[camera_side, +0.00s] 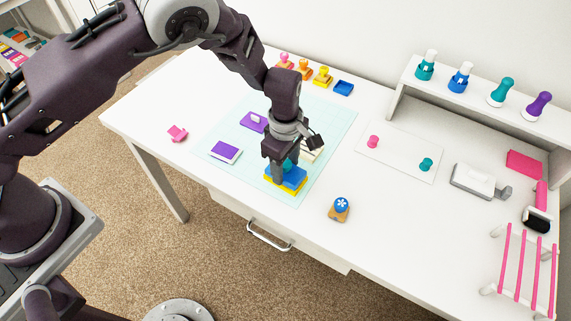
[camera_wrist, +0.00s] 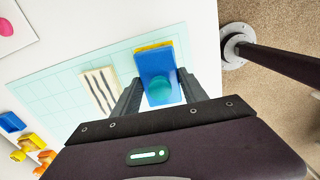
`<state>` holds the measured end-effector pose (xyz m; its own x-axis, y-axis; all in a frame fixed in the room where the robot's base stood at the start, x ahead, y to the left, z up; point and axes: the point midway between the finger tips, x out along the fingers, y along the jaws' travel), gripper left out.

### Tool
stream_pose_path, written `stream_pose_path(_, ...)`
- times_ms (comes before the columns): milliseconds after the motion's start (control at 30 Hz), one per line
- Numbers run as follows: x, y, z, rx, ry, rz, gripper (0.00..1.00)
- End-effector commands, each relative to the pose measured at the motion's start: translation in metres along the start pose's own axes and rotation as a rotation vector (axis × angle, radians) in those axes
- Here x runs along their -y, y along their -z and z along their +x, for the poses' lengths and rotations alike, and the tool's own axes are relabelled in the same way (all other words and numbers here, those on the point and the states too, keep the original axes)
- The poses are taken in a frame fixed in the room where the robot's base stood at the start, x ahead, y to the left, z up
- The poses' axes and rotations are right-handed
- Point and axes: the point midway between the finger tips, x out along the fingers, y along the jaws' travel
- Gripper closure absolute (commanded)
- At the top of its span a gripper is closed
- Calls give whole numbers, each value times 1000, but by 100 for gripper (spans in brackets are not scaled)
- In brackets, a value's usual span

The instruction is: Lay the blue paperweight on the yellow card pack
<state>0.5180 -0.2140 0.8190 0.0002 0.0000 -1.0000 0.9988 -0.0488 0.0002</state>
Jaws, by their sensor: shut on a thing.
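The blue paperweight (camera_side: 294,179) is a flat blue slab with a round teal knob. It also shows in the wrist view (camera_wrist: 153,63), between my fingers. The yellow card pack (camera_side: 284,189) lies on the pale green mat, under the blue slab. In the wrist view a yellow strip (camera_wrist: 153,46) shows along the slab's far edge. My gripper (camera_side: 283,168) is shut on the paperweight, pointing down from above; its fingers stand on either side in the wrist view (camera_wrist: 160,86). I cannot tell whether the slab touches the pack or hovers just above it.
A striped block (camera_wrist: 100,90) lies close beside the pack. Two purple items (camera_side: 226,152) (camera_side: 254,121) lie on the mat (camera_side: 328,118). A blue-topped punch (camera_side: 340,208) stands near the front edge. A raised shelf (camera_side: 455,88) and a pink rack (camera_side: 525,268) are at the right.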

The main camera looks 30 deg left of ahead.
Motion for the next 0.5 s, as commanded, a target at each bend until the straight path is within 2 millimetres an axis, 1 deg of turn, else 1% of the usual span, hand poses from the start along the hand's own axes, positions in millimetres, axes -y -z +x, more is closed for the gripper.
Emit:
stream_pose_path(100,0,0,3,0,0,0,100)
stream_pose_path(133,0,0,3,0,0,0,44)
stream_pose_path(200,0,0,2,0,0,0,30)
stream_pose_path(233,0,0,2,0,0,0,28)
stream_pose_path(500,0,0,2,0,0,0,28)
